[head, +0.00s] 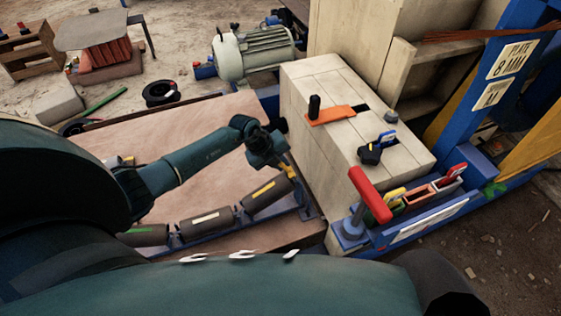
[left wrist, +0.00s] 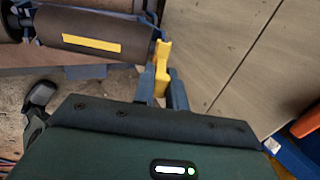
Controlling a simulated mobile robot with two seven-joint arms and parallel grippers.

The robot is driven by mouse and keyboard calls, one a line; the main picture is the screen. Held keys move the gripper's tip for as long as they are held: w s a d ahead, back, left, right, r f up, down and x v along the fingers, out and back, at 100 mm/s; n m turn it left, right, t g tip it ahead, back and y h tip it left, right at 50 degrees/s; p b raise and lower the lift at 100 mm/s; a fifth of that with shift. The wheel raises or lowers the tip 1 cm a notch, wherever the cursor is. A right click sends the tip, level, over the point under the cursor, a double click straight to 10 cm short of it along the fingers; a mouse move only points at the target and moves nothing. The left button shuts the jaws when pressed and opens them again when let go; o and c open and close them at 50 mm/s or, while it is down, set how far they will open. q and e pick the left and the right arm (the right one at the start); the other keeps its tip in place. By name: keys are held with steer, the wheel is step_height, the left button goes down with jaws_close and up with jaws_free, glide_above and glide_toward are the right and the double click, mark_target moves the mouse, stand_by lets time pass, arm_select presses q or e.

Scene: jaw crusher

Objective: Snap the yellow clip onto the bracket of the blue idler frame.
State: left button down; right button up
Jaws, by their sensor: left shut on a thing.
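My left gripper (head: 284,160) reaches over the right end of the blue idler frame (head: 222,231) and is shut on the yellow clip (head: 289,171). In the left wrist view the clip (left wrist: 162,66) stands upright between the two fingers (left wrist: 163,92). Its far end is beside the end of a grey roller (left wrist: 75,30) with a yellow label, close to the blue bracket (left wrist: 156,38). I cannot tell whether the clip touches the bracket, which the clip and fingers partly hide. My right gripper is not in view.
A blue tray (head: 420,215) with a red-handled tool (head: 370,195) is at right. The wooden board (head: 165,140) behind is largely clear.

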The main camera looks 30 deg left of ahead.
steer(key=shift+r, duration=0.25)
